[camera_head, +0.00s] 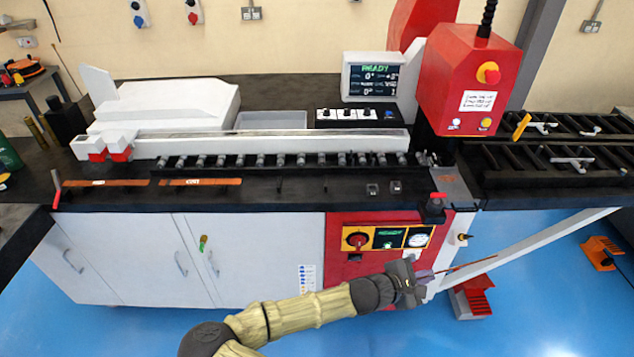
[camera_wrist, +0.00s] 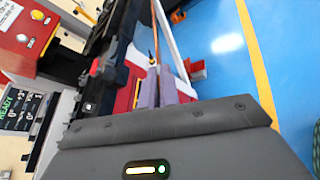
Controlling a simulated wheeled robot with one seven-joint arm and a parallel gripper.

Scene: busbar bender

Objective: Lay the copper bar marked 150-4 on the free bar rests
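My gripper (camera_head: 428,276) is in front of the bender's red front panel, below the worktop edge. Its fingers (camera_wrist: 156,88) are shut on a thin copper bar (camera_head: 470,262), which sticks out to the right and also shows in the wrist view (camera_wrist: 172,40). No marking can be read on it. Two other copper bars, one at the far left (camera_head: 125,183) and one beside it (camera_head: 222,181), lie end to end along the front of the black worktop. Their labels are too small to read. Small dark uprights (camera_head: 279,186) stand to their right, with no bar on them.
A roller row (camera_head: 270,160) runs behind the front strip. A red bender head (camera_head: 470,85) rises at the right, with a red-topped knob (camera_head: 436,207) at the worktop's front corner. A white diagonal beam (camera_head: 530,245) slopes near the held bar. A red pedal (camera_head: 474,299) stands on the floor.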

